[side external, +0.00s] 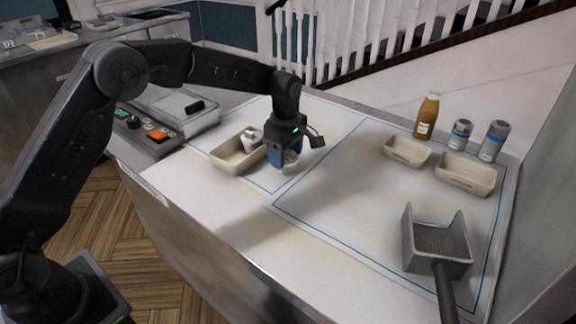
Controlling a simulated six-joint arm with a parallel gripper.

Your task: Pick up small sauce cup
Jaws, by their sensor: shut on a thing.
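My gripper (283,160) points down over the left marked area of the white counter (235,205). It is shut on a small pale sauce cup (291,161), whose lower part shows between and below the blue fingers. The fingers hide much of the cup. I cannot tell whether the cup touches the counter or hangs just above it.
A beige tray (228,165) with a white item (251,138) in it stands just left of my gripper. Two beige trays (407,153) (466,177), a sauce bottle (427,117) and two shakers (460,135) (494,141) stand at right. A metal scoop (437,247) lies front right.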

